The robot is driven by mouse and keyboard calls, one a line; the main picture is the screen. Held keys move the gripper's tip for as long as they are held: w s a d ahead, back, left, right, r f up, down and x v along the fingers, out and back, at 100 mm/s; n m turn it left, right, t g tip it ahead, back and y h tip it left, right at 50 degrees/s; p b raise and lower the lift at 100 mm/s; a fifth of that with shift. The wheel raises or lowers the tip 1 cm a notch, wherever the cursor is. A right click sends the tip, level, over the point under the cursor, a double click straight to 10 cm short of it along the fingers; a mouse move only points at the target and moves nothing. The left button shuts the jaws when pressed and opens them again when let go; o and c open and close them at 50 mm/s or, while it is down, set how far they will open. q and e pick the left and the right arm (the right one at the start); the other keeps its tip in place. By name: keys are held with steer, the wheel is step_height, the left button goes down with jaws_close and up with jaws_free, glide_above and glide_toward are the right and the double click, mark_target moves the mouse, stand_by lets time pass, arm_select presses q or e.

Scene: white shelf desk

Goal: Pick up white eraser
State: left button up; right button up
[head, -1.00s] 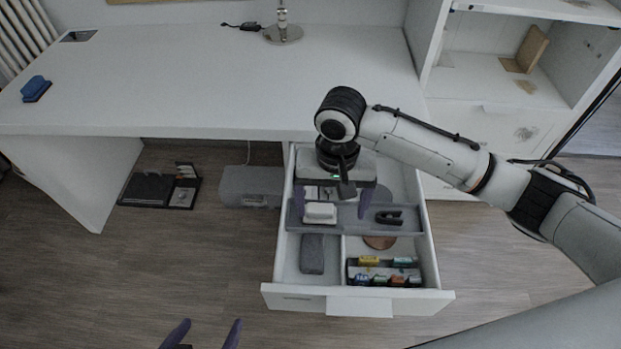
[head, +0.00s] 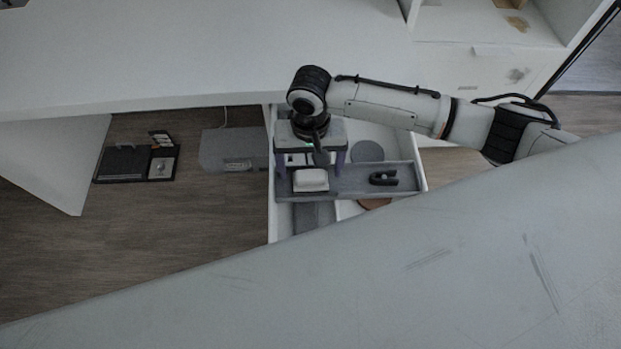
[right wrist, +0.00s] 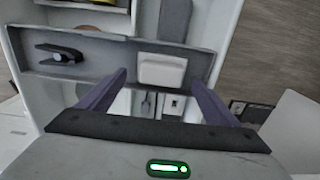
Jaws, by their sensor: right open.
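The white eraser (head: 310,180) lies on a grey tray (head: 352,184) set across the open drawer. In the right wrist view the eraser (right wrist: 162,70) shows whole, just past the fingertips and roughly centred between them. My right gripper (head: 310,163) is open and empty, pointing down over the drawer with its two purple fingers at either side of the eraser's back edge. In the right wrist view the right gripper (right wrist: 158,80) is spread wider than the eraser. I cannot tell its exact height above the tray. My left gripper is out of view.
A black horseshoe-shaped item (head: 383,178) lies on the tray right of the eraser. A dark grey block (head: 313,215) sits in the front left compartment. The white desk top (head: 180,50) overhangs behind. A large grey surface hides the drawer's front.

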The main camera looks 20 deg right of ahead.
steer(key=shift+f, duration=0.55)
steer(key=shift+r, duration=0.1)
steer(key=c, duration=1.2)
